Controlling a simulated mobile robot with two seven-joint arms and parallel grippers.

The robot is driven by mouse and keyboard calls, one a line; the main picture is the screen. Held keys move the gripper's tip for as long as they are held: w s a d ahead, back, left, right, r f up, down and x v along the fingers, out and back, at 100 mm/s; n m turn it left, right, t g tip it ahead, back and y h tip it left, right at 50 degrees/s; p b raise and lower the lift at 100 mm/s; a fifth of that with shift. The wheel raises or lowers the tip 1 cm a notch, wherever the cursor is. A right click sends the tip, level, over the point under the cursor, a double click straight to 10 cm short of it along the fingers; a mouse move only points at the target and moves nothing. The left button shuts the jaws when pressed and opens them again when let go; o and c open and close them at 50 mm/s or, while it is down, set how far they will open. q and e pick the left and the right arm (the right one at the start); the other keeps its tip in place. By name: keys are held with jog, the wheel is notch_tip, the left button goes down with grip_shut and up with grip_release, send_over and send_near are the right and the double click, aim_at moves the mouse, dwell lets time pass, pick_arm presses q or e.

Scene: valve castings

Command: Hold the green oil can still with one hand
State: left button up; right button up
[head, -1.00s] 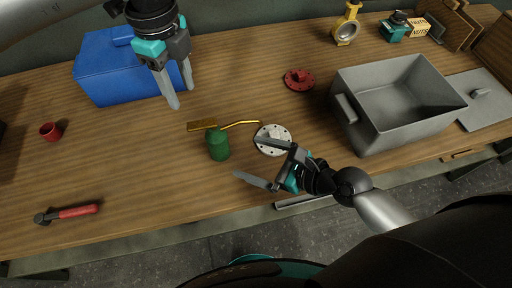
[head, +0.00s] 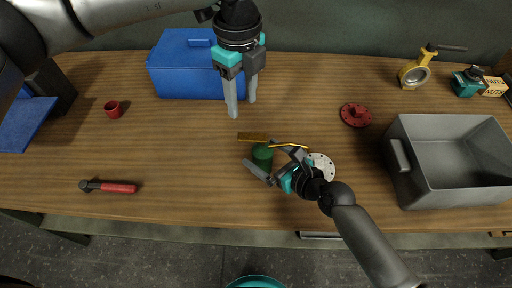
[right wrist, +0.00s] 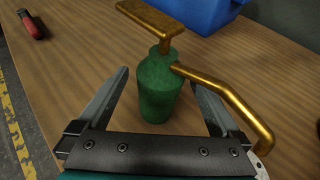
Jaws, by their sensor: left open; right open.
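The green oil can (head: 262,155) stands upright on the wooden bench, with a brass thumb plate and a bent brass spout. In the right wrist view the can's green body (right wrist: 158,88) is between the spread fingers of my right gripper (right wrist: 160,95), with a gap at each side. In the head view my right gripper (head: 270,163) partly hides the can. The spout passes over one finger. My left gripper (head: 242,107) is open and empty above the bench, behind the can.
A white flange (head: 322,166) lies right of my right gripper. A grey bin (head: 420,190), a red flange (head: 355,115) and a yellow valve casting (head: 414,74) are further right. A blue box (head: 182,70) is behind; a red cup (head: 113,109) and red-handled tool (head: 112,187) lie left.

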jog(key=shift+x, duration=2)
jog(key=shift+c, duration=0.2)
grip_shut()
pick_arm(q)
grip_shut()
dwell(0.4)
dwell(1.4)
